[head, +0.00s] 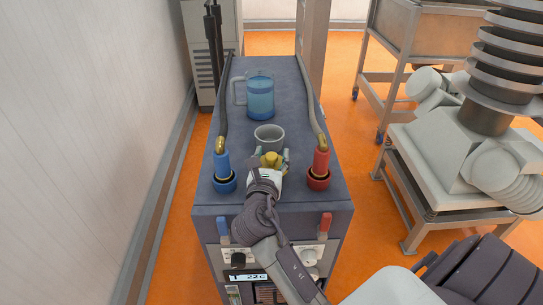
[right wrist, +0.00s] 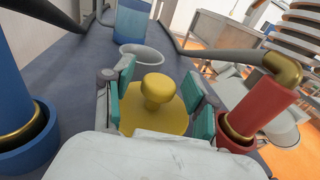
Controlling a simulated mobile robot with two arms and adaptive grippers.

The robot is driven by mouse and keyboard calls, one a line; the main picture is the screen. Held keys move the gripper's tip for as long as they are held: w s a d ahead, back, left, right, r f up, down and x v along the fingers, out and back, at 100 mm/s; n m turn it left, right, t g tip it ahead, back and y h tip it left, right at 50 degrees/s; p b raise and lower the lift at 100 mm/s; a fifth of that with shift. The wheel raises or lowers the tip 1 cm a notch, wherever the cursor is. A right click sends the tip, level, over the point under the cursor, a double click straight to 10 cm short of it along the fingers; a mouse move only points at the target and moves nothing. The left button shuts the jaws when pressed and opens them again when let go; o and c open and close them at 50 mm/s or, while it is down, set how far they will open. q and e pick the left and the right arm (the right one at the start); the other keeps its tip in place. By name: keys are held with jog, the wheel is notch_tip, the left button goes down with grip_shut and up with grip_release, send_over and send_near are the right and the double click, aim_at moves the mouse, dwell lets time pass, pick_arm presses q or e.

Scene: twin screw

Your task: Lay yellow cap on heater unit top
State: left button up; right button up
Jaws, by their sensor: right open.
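The yellow cap (right wrist: 155,108) is a round disc with a knob on top. In the right wrist view it sits between the teal pads of my right gripper (right wrist: 160,100), which is open around it. In the head view the cap (head: 271,159) shows just beyond my right gripper (head: 270,163), over the top of the heater unit (head: 215,199). I cannot tell whether the cap rests flat on that surface. A grey open cup or port (head: 269,138) stands just behind the cap. My left gripper is not in view.
A blue hose fitting (head: 222,164) stands left of my right gripper and a red one (head: 320,163) stands right. A blue clear jug (head: 261,98) stands further back. Hoses run along both sides of the unit top. A white machine on a stand (head: 440,160) is at right.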

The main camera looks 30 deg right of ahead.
jog(key=p+v, duration=0.2)
jog(key=v, duration=1)
jog(key=shift+r, duration=0.1)
